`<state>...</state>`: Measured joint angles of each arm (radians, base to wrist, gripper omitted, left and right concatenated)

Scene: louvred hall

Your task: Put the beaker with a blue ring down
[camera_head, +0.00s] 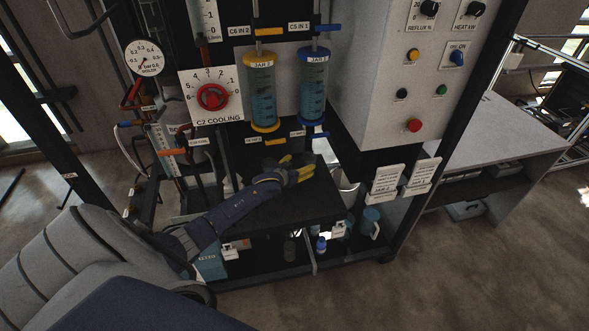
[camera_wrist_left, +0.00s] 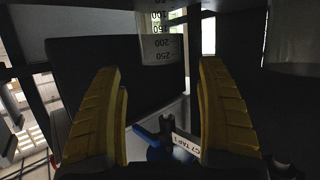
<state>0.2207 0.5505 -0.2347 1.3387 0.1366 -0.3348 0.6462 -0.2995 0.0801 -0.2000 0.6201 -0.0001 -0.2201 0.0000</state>
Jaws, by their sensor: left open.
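My left gripper (camera_head: 298,167) is open above the black shelf under the two jars, with its yellow fingers pointing right. In the head view, a pale glass vessel (camera_head: 346,187) shows at the shelf's right end, partly hidden. My right gripper is not in view.
Jar 1 (camera_head: 313,85) and the yellow-ringed jar (camera_head: 262,92) hang above the shelf (camera_head: 300,200), with taps below. A blue tap handle (camera_wrist_left: 150,136) labelled C7 TAP 1 shows between the fingers. Bluish jugs (camera_head: 368,223) and bottles stand on the lower shelf.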

